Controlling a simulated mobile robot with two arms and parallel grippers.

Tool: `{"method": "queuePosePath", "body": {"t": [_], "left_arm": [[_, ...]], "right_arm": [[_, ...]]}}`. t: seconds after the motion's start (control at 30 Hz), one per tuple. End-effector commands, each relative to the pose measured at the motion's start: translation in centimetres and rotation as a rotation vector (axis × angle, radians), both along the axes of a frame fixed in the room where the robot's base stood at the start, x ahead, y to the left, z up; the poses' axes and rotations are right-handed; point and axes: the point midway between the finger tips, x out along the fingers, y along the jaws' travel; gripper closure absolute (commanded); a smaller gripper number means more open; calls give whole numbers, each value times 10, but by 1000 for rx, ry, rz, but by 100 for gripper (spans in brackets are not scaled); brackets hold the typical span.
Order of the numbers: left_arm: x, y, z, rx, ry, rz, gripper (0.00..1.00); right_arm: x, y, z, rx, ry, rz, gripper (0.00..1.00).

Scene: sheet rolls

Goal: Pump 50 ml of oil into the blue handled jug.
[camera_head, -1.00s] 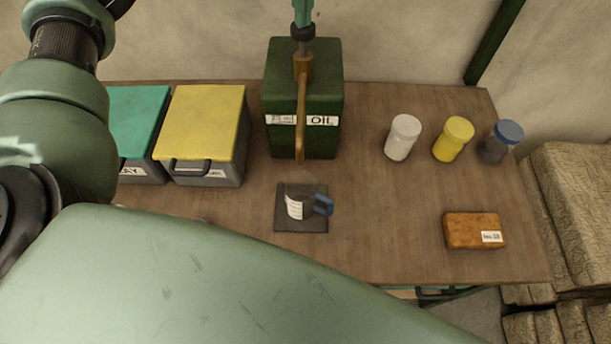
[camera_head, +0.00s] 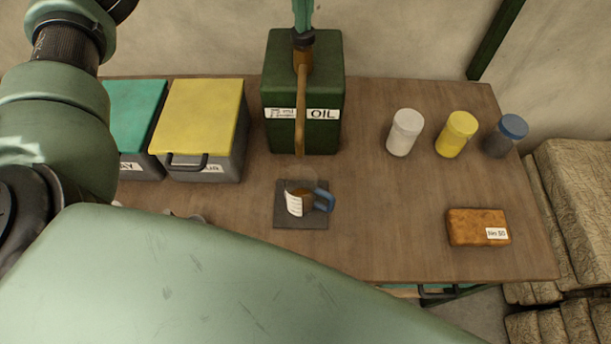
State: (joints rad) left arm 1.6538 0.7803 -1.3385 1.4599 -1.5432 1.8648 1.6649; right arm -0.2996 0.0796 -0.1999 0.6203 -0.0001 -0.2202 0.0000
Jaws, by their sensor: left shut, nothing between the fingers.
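The jug (camera_head: 294,203) with a blue handle (camera_head: 326,200) and a white scale label stands upright on a dark square mat (camera_head: 289,221). Brown oil shows inside it; its level against the scale is too small to read. The dark green oil can (camera_head: 277,80), labelled OIL, stands behind it, its brass spout (camera_head: 300,125) reaching down above the jug. The black pump knob (camera_head: 304,38) sits low, right on the brass fitting. My left gripper (camera_head: 303,14), shut and empty, is over the knob and appears to touch it; its upper part is cut off. My right gripper is out of view.
Bins with a green lid (camera_head: 134,105) and a yellow lid (camera_head: 203,112) stand left. White (camera_head: 404,132), yellow (camera_head: 456,134) and blue-capped (camera_head: 506,136) jars stand right, with an orange-brown block (camera_head: 477,227) in front. The table (camera_head: 375,200) is clear between jug and block.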

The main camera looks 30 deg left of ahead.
Motion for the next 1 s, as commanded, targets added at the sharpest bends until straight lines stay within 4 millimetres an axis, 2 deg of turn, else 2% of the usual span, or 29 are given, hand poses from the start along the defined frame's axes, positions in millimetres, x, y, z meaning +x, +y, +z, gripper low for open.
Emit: {"method": "queuePosePath", "body": {"t": [0.27,1.0], "left_arm": [[-1,0,2,1,7,-2,100],[0,0,48,1,3,-2,100]], "right_arm": [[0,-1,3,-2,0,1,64],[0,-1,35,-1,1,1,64]]}}
